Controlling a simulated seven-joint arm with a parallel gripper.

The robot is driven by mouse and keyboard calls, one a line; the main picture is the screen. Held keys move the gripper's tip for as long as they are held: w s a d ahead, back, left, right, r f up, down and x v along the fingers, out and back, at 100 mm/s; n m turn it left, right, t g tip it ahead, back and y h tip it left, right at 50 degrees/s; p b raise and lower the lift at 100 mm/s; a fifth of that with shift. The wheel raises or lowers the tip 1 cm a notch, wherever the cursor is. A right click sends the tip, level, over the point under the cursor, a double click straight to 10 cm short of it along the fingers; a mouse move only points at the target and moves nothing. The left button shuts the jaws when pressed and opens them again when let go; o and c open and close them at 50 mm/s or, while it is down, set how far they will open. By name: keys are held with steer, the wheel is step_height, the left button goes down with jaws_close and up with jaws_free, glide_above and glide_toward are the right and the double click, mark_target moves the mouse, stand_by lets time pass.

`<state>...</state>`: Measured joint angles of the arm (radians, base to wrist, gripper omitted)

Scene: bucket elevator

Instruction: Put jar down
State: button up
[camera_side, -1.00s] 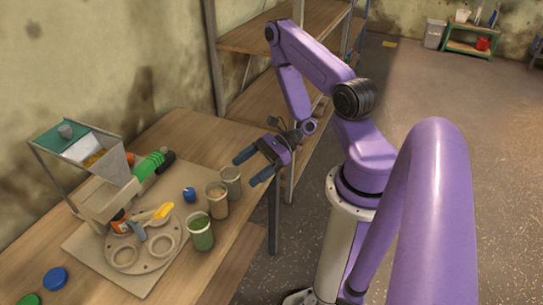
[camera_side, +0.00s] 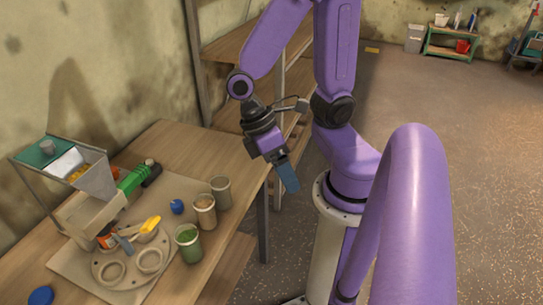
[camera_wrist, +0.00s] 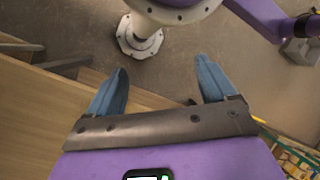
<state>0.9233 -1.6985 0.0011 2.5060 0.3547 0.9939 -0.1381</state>
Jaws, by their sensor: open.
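Three jars stand upright in a row near the right edge of the workbench in the side view: one with green contents (camera_side: 188,245), one with tan contents (camera_side: 203,214), and a greyish one (camera_side: 221,191) at the back. My gripper (camera_side: 286,180) is right of the jars, past the bench edge, with its blue fingers pointing down and touching no jar. In the wrist view my gripper (camera_wrist: 161,75) shows its two blue fingers spread wide with nothing between them, over the floor and bench edge. No jar shows in the wrist view.
Wooden shelves (camera_side: 235,45) stand behind. Floor right of the bench is open around my base.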

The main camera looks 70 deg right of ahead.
steer(key=shift+w+a+r+n+t, duration=0.3)
steer(key=shift+r+n+t, duration=0.4)
steer(key=shift+n+t, duration=0.15)
steer(key=shift+w+a+r+n+t, duration=0.25)
steer(key=shift+w+r+n+t, duration=0.1)
steer(key=shift+r+n+t, duration=0.4)
steer(key=shift+w+a+r+n+t, duration=0.3)
steer(key=shift+r+n+t, duration=0.3)
steer(key=shift+n+t, duration=0.35)
